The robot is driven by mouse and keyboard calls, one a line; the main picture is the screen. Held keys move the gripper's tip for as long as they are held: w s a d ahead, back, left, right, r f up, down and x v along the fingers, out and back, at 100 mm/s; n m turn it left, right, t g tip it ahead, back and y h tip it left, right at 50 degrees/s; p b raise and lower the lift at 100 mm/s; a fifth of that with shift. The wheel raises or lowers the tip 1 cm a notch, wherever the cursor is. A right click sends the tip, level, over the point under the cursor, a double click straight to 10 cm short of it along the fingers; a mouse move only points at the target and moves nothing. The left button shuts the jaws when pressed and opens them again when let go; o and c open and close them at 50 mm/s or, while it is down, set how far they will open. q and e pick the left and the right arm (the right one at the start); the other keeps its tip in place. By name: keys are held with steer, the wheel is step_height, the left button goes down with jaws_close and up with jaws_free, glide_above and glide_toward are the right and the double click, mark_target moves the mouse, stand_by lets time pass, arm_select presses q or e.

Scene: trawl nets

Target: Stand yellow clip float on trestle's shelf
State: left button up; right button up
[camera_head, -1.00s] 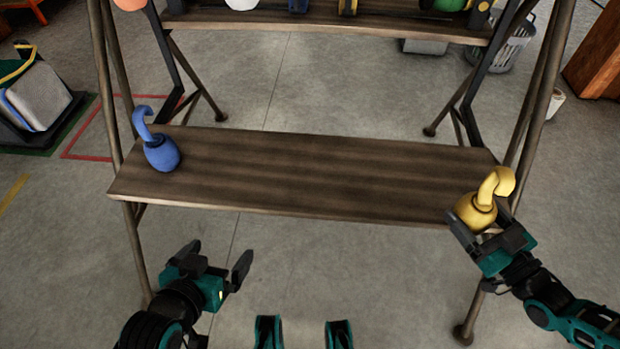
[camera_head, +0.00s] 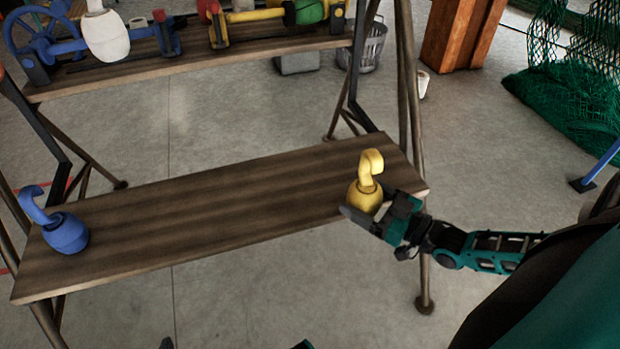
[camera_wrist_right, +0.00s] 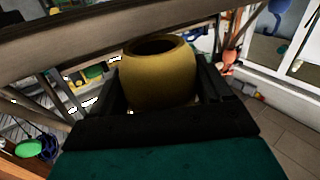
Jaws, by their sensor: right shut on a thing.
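The yellow clip float (camera_head: 364,196) is upright with its hook on top, at the right end of the trestle's shelf (camera_head: 220,205), near the front edge. My right gripper (camera_head: 368,212) is shut on its round body from the front right. I cannot tell whether its base touches the board. In the right wrist view the float's yellow body (camera_wrist_right: 160,75) sits between the two dark fingers (camera_wrist_right: 162,95), with the board's edge (camera_wrist_right: 80,40) behind it.
A blue clip float (camera_head: 66,233) stands at the shelf's left end. The board between the floats is bare. An upper shelf (camera_head: 200,65) holds a white float (camera_head: 106,36) and coloured fittings. A trestle leg (camera_head: 412,90) rises at the right end. Green netting (camera_head: 570,110) lies far right.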

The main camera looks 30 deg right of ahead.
steer(key=b+x, duration=0.2)
steer(key=x, duration=0.6)
steer(key=shift+w+a, duration=0.15)
steer(key=shift+w, duration=0.15)
steer(key=b+x, duration=0.1)
steer(key=x, duration=0.2)
steer(key=shift+w+a+f, duration=0.1)
steer(key=shift+w, duration=0.15)
steer(key=shift+f+b, duration=0.15)
steer(key=shift+b, duration=0.15)
steer(key=shift+s, duration=0.1)
arm_select(q)
steer(key=shift+w+d+f+h, duration=0.35)
steer(key=shift+d+f, duration=0.2)
steer(key=shift+d, duration=0.15)
steer(key=shift+f, duration=0.1)
arm_select(e)
steer(key=o, duration=1)
